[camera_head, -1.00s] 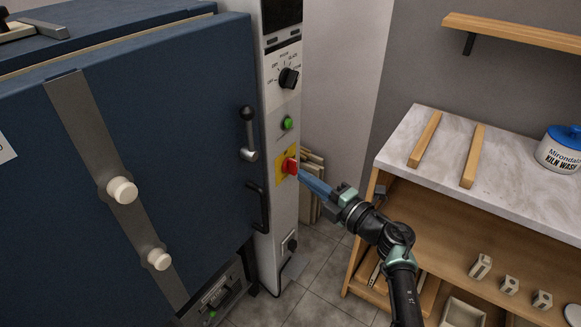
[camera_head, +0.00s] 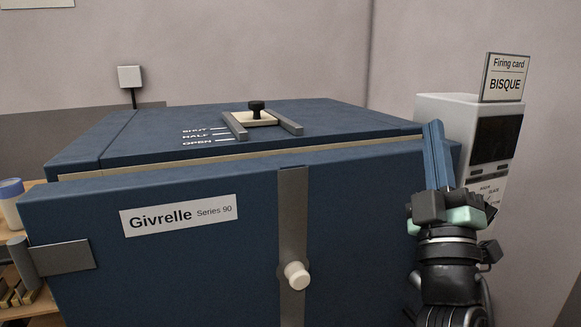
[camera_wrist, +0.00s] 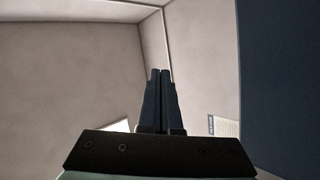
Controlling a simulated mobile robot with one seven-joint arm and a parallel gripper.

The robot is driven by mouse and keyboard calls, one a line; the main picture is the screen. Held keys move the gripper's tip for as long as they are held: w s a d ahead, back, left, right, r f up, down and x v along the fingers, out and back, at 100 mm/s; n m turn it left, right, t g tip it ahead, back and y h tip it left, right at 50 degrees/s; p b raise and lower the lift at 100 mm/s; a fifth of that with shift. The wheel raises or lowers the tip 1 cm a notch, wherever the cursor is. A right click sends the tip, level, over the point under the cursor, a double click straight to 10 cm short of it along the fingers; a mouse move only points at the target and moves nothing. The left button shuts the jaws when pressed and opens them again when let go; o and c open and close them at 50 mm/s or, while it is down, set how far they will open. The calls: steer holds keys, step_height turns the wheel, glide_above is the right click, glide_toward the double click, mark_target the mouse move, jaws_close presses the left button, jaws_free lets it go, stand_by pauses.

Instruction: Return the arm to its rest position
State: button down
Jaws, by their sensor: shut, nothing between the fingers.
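My gripper (camera_head: 434,124) stands upright at the right side of the head view, fingers pointing up, in front of the kiln's right end and left of the control box. Its blue fingers are together with nothing between them. In the wrist view the closed fingers (camera_wrist: 160,72) point towards bare wall and the ceiling corner. My arm below the gripper runs down out of the bottom of the head view.
The blue kiln (camera_head: 90,250) fills the middle, its door front facing me with a white peg knob (camera_head: 297,275). The control box (camera_head: 455,105) with a "BISQUE" firing card (camera_head: 505,78) stands close at right. A shelf with a jar (camera_head: 11,203) is at far left.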

steer(key=s+a+r+m+t+y, duration=0.1)
steer(key=s+a+r+m+y, duration=0.1)
steer(key=s+a+r+m, duration=0.55)
steer(key=s+a+r+m+y, duration=0.2)
steer(key=s+a+r, duration=0.3)
steer(key=s+a, duration=0.6)
step_height(320, 180, up, 14)
steer(key=w+a+p, duration=0.1)
steer(key=p, duration=1.3)
steer(key=shift+r, duration=0.25)
